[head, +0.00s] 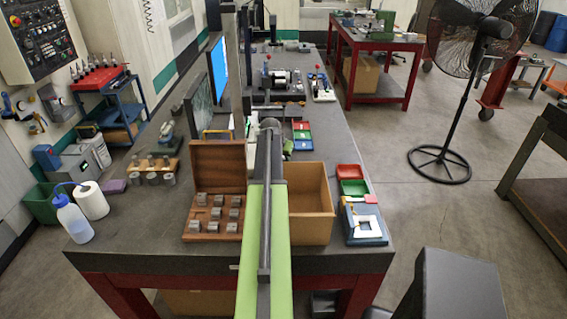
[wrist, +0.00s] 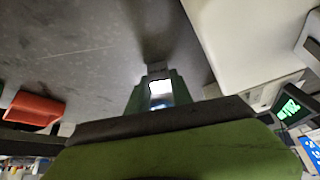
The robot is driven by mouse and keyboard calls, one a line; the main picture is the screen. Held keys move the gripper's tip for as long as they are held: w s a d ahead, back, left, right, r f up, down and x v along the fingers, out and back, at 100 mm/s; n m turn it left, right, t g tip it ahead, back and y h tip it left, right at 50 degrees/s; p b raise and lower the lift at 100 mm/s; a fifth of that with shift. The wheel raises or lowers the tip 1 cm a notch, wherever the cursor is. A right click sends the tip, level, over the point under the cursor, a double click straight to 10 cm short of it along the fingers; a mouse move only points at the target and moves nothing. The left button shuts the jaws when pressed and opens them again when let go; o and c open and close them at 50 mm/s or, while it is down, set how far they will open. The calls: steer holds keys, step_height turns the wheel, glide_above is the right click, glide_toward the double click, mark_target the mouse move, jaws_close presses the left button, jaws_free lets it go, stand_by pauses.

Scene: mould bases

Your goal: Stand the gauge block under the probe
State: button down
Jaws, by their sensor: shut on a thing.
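My gripper (wrist: 160,92) shows in the wrist view, its two green fingers shut on a small bright block, which I take to be the gauge block (wrist: 160,87). The block's outline is partly washed out, and I cannot tell whether it touches the surface below. In the head view my arm hides the gripper and block. A large pale body (wrist: 245,45) stands close to the right of the fingers, and a display with green digits (wrist: 289,108) is further right. I cannot make out the probe in either view.
An open wooden case (head: 213,225) of metal blocks and a cardboard box (head: 309,228) stand at the bench's near end. A tall grey column (head: 232,75) rises behind the case. A red tray (wrist: 35,109) lies left in the wrist view. Grey surface (wrist: 80,50) between is clear.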

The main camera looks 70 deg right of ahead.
steer(key=c, duration=1.1)
jaws_free()
steer(key=shift+a+r+p, duration=0.1)
steer(key=shift+r+p, duration=0.2)
steer(key=shift+r, duration=0.05)
steer(key=p+v, duration=0.9)
steer(key=v, duration=0.2)
steer(key=shift+a+r+p, duration=0.15)
steer(key=shift+r+p, duration=0.05)
steer(key=shift+p, duration=0.2)
